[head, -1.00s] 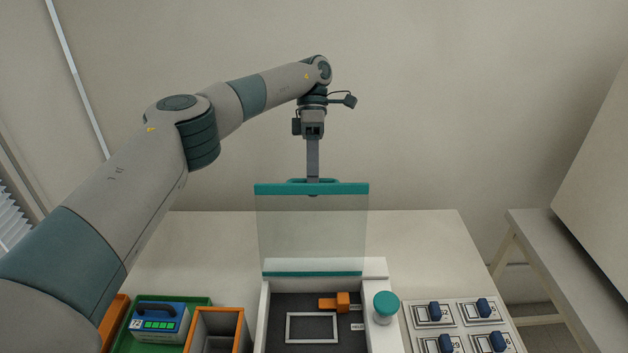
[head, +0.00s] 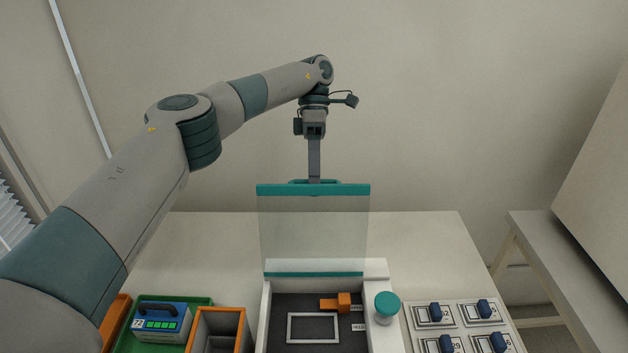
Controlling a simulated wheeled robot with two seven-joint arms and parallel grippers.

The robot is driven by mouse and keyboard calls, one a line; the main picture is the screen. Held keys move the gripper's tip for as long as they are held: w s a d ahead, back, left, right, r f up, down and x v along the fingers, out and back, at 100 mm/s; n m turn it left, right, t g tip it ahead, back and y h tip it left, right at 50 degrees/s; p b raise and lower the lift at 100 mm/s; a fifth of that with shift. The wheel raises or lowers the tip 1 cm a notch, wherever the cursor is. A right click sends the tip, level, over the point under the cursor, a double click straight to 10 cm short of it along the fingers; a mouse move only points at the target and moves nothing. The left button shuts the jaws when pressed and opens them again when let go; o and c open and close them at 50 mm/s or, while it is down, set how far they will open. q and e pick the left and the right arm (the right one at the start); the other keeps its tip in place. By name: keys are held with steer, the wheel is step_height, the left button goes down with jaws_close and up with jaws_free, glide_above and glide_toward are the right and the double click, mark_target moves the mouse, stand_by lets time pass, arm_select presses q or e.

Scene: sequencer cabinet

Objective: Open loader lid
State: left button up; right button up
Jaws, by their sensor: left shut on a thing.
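The loader lid (head: 313,232) is a clear panel with teal strips along its top and bottom edges. It stands upright at the back of the white loader (head: 376,268), whose dark bed shows below it. My left gripper (head: 314,178) is above the lid's top edge, shut on the teal handle (head: 296,182) there. The fingertips are partly hidden behind the top strip. Inside the loader are a grey rectangular frame (head: 289,328) and an orange latch-like part (head: 343,302). My right gripper is not in view.
A teal round knob (head: 387,303) is on the loader's right side. Several white cards with blue clips (head: 435,312) lie at the right. An orange-rimmed bin (head: 246,325) and a green tray (head: 203,301) holding a blue cartridge (head: 160,322) are at the left. The table behind is clear.

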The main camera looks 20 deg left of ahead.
arm_select(q)
steer(key=shift+w+r, duration=0.1)
stand_by(0.3)
steer(key=s+d+r+b, duration=0.1)
steer(key=d+r, duration=0.2)
steer(key=s+d+r+b, duration=0.1)
steer(key=d+r, duration=0.2)
steer(key=d, duration=0.1)
steer(key=s+d+r+b, duration=0.1)
steer(key=d+r+b, duration=0.1)
steer(key=d+r, duration=0.1)
steer(key=shift+s+d+r, duration=0.1)
steer(key=shift+d+r, duration=0.05)
steer(key=shift+r, duration=0.45)
steer(key=shift+s+d+r, duration=0.2)
steer(key=shift+d+r, duration=0.1)
steer(key=shift+d, duration=0.2)
